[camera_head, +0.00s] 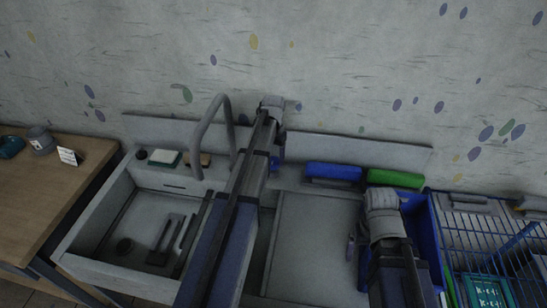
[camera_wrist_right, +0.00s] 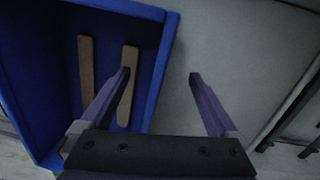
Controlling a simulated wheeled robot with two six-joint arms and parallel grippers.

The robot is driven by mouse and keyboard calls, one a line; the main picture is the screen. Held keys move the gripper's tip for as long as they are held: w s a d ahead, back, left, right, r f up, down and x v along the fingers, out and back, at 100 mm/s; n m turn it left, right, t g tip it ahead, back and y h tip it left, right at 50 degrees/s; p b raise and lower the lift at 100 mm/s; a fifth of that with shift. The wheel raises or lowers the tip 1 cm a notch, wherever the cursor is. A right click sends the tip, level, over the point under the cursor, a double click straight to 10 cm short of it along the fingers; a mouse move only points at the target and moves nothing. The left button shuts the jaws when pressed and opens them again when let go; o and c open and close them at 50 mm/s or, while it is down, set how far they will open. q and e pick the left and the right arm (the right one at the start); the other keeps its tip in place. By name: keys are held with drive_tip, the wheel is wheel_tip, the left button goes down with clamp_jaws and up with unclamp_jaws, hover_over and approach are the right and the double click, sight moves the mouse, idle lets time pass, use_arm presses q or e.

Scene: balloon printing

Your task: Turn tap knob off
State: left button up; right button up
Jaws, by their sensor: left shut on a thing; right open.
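The sink's grey tap spout (camera_head: 212,112) arches up behind the basin at the centre-left. My left arm reaches across to the counter's back edge, right of the spout. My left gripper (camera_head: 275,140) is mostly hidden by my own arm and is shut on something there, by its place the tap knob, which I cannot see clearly. A small blue patch shows at its lower end. My right gripper (camera_wrist_right: 159,75) is open and empty, above the edge between a blue tray and the grey counter.
The sink basin (camera_head: 120,228) holds several dark tools. The blue tray (camera_wrist_right: 150,10) holds two wooden sticks. Blue (camera_head: 333,171) and green (camera_head: 395,178) blocks lie at the back. A wire dish rack (camera_head: 470,232) stands at right, a wooden table (camera_head: 45,190) at left. The counter panel (camera_head: 312,235) is clear.

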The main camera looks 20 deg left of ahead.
sight(274, 159)
use_arm(q)
drive_tip(key=o, duration=1.4)
drive_tip(key=shift+c, duration=0.2)
drive_tip(key=shift+r, duration=0.15)
use_arm(e)
drive_tip(key=shift+r, duration=0.15)
use_arm(q)
wheel_tip(274, 159, up, 8)
drive_tip(key=p, duration=0.8)
drive_tip(key=shift+f, duration=0.2)
use_arm(e)
wheel_tip(274, 159, up, 8)
drive_tip(key=shift+f, duration=0.15)
use_arm(q)
drive_tip(key=shift+f, duration=0.2)
use_arm(e)
drive_tip(key=shift+f, duration=0.2)
use_arm(q)
wheel_tip(274, 159, down, 8)
drive_tip(key=b, duration=0.8)
drive_tip(key=shift+r, duration=0.2)
use_arm(e)
wheel_tip(274, 159, down, 8)
drive_tip(key=shift+r, duration=0.15)
